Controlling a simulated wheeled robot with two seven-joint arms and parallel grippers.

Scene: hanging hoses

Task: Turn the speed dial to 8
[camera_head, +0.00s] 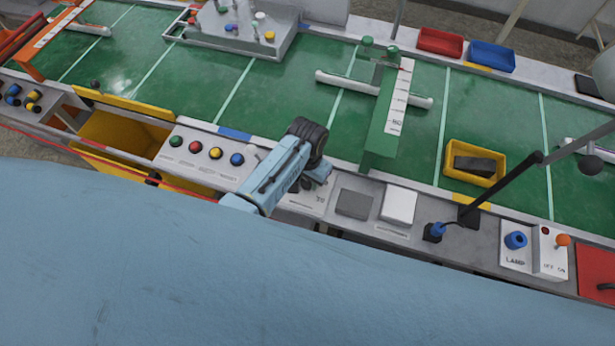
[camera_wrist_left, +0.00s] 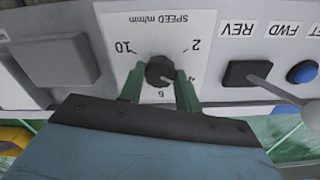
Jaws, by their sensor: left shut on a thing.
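The speed dial is a round dark knob (camera_wrist_left: 160,71) on a white plate marked "SPEED m/min" (camera_wrist_left: 157,22), upside down in the left wrist view. The knob's pointer is too small to read surely. My left gripper (camera_wrist_left: 160,80) is shut on the knob, one finger on each side. In the head view my left gripper (camera_head: 317,178) reaches down to the console and largely hides the dial. My right gripper is not in view.
Beside the dial are a REV/FWD switch (camera_wrist_left: 258,75) and a blue button (camera_wrist_left: 302,72). In the head view, coloured buttons (camera_head: 205,151) lie left of the arm, grey and white blocks (camera_head: 398,205) right.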

